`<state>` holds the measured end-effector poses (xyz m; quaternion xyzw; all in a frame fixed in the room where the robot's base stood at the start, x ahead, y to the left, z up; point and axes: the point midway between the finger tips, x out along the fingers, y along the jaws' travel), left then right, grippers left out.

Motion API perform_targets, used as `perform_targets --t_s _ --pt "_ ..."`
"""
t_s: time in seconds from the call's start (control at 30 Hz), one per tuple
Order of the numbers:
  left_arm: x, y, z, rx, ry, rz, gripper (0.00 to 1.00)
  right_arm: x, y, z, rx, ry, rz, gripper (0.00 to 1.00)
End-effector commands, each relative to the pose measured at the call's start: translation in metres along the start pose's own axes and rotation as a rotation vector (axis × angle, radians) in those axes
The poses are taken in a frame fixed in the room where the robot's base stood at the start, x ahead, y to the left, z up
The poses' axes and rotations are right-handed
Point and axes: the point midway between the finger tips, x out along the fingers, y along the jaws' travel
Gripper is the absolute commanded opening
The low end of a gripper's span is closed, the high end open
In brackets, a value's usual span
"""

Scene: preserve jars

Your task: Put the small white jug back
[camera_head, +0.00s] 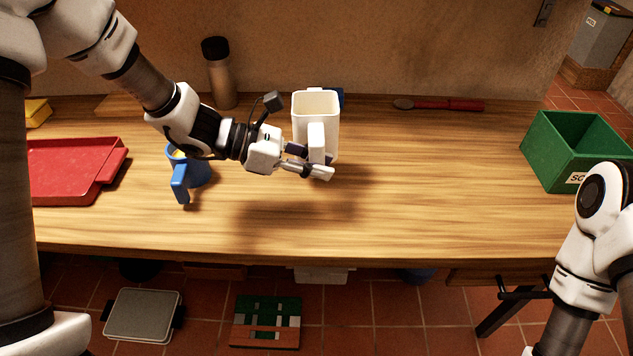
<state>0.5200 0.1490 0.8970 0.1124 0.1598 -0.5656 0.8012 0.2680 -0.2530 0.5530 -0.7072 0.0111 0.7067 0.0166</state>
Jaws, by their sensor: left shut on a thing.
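The small white jug (300,112) is upright near the middle of the wooden table, with its open top showing and its handle facing me. My left gripper (322,166) comes in from the left and is shut on the jug at its handle. A shadow lies on the table below and in front of the jug; I cannot tell whether its base touches the wood. A blue thing behind the jug is mostly hidden by it. My right arm shows at the right edge, but its gripper is out of view.
A blue jug (181,183) stands under my left forearm. A red tray (75,190) lies at the left, and a dark-capped bottle (222,85) stands at the back. A red-handled spoon (445,105) lies at the back right. A green crate (550,150) is at the right. The table's right middle is clear.

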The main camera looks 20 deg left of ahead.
Motion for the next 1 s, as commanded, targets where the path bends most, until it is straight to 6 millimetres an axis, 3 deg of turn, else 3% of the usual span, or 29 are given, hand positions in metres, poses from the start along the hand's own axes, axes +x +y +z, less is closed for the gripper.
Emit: perform_targets --t_s 0.3,0.7,0.73,0.8,1.0 --pt "0.022 0.000 -0.054 -0.001 0.001 -0.001 0.00 0.009 0.000 0.000 0.000 0.000 0.000 0.40" --pt "0.027 0.000 -0.064 0.002 -0.001 0.001 0.00 0.014 0.000 0.000 0.000 0.000 0.000 0.40" --pt "0.027 0.000 -0.064 0.002 0.000 0.001 0.27 0.013 0.000 0.000 0.000 0.000 0.000 0.40" --pt "0.026 0.000 -0.063 0.001 0.000 0.001 0.49 0.012 0.000 0.000 0.000 0.000 0.000 0.40" --pt "0.026 0.000 -0.063 0.001 0.000 0.001 0.49 0.012 0.000 0.000 0.000 0.000 0.000 0.40"
